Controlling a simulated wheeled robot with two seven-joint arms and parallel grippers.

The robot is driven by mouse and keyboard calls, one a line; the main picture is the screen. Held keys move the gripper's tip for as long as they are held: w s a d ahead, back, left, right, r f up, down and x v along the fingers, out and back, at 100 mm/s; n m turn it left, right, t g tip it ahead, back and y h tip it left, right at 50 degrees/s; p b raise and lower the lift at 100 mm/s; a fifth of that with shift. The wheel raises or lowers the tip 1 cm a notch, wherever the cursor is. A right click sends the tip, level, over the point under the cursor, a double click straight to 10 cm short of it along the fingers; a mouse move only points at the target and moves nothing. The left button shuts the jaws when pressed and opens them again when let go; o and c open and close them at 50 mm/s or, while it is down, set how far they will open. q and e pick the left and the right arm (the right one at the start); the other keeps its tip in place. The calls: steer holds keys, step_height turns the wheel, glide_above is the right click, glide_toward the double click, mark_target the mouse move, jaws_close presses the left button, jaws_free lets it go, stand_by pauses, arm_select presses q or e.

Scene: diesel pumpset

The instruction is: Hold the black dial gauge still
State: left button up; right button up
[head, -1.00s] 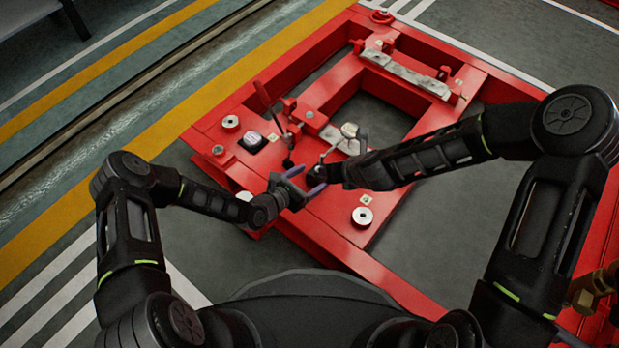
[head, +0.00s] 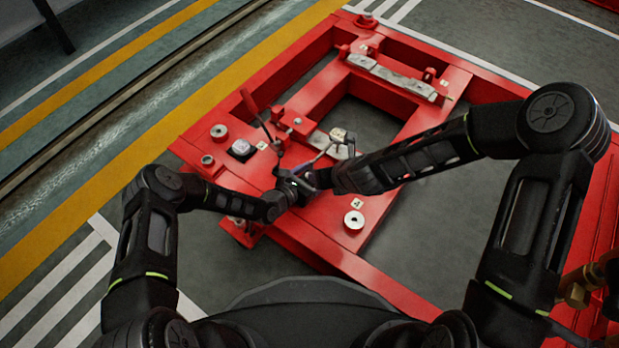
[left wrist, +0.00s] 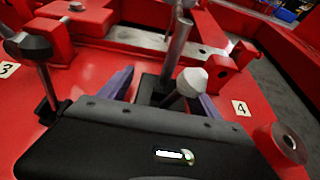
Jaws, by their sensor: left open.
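A dark round head on a thin stem, the black gauge-like thing I can make out, stands at the left of the left wrist view (left wrist: 32,46). It is outside my left fingers. No grip on either shows. In the head view my left gripper (head: 296,184) is low over the red frame (head: 325,235). My right gripper (head: 322,172) is close beside it; its jaws are too dark and overlapped to read.
A red-handled lever (head: 249,102) rises behind my left gripper. A metal bar (head: 392,76) lies across the far part of the frame. A round pale fitting (head: 354,220) sits at the near right. The frame has an open gap (head: 370,120).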

arm_select(q)
jaws_close()
stand_by(0.8)
steer(key=shift+c, duration=1.2)
jaws_free()
steer(key=shift+c, duration=0.3)
jaws_close()
